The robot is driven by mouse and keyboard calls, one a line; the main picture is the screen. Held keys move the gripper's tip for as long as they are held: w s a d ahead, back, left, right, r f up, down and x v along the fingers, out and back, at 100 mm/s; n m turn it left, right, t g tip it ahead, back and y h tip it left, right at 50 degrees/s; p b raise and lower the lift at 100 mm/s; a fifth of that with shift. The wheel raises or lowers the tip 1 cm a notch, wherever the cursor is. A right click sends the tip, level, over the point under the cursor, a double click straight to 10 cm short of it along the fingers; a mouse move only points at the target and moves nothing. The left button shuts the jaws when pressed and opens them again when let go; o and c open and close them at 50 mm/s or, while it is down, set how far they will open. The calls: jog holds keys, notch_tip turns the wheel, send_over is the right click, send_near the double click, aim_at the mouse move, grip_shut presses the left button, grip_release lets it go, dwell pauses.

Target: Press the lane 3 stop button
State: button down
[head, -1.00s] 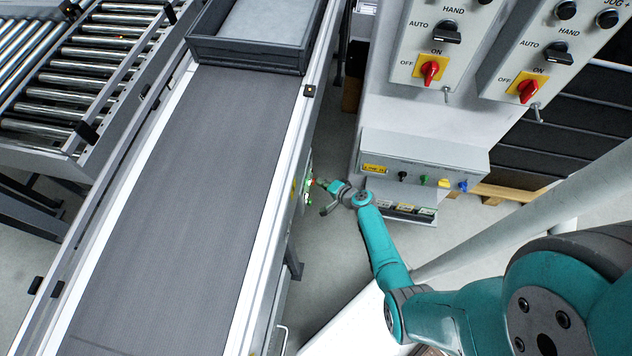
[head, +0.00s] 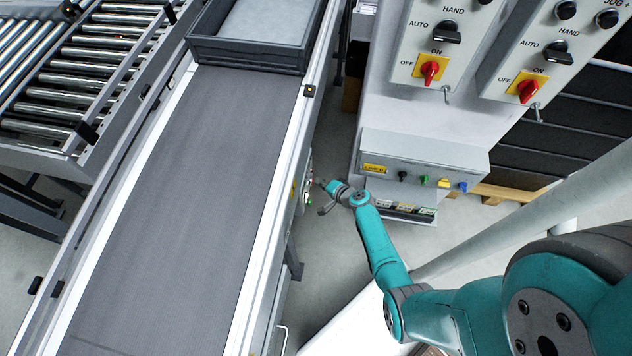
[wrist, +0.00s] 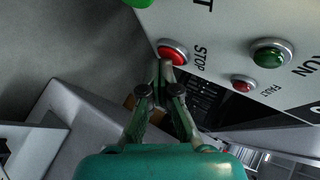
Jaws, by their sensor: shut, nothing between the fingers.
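In the wrist view a pale control plate carries a red button (wrist: 172,53) beside the word STOP. No lane number is readable there. My gripper (wrist: 164,66) is shut and empty. Its fingertips overlap the lower edge of the red button in the picture; I cannot tell whether they touch it. In the head view my gripper (head: 322,184) is beside the conveyor's right side, at a small control station (head: 307,184) with tiny lit spots. The button itself is too small to make out there.
A green button (wrist: 271,54) by RUN and a small red FAULT lamp (wrist: 243,84) share the plate. The grey belt conveyor (head: 185,180) carries a dark tray (head: 247,55). Cabinets with red switches (head: 430,70) and a box with coloured plugs (head: 420,150) stand to the right.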

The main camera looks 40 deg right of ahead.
jog(key=shift+s+d, duration=0.75)
jog(key=shift+s, duration=0.25)
jog(key=s+d, duration=0.1)
jog(key=s, duration=0.1)
jog(key=s+d, duration=0.2)
dwell(0.3)
dwell(0.8)
